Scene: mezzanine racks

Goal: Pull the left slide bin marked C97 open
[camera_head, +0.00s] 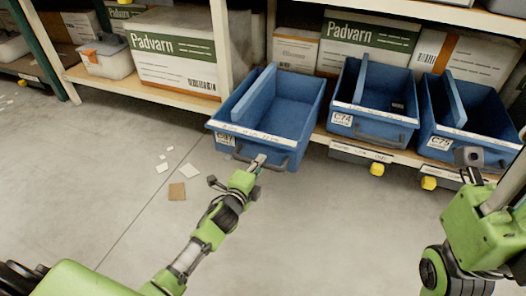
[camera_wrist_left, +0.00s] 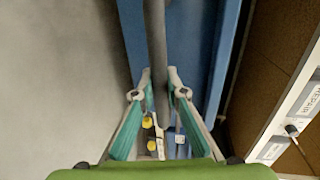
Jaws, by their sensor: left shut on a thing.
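The blue slide bin marked C97 (camera_head: 292,97) is the left one of three blue bins in the head view. It juts out from the shelf front past the other two. Its front wall also shows in the left wrist view (camera_wrist_left: 205,50). My left gripper (camera_head: 258,163) is at the bin's front, shut on its dark bar handle (camera_head: 282,158). In the left wrist view the fingers (camera_wrist_left: 159,88) sit on both sides of the grey handle bar (camera_wrist_left: 156,40). My right gripper (camera_head: 472,160) is at the right edge of the head view; its fingers do not show clearly.
Bins C74 (camera_head: 372,100) and C79 (camera_head: 470,120) sit on the shelf to the right, with yellow knobs (camera_head: 377,169) below the shelf edge. Padvarn cartons (camera_head: 175,60) stand behind and at left. Paper scraps (camera_head: 177,191) lie on the otherwise open floor at left.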

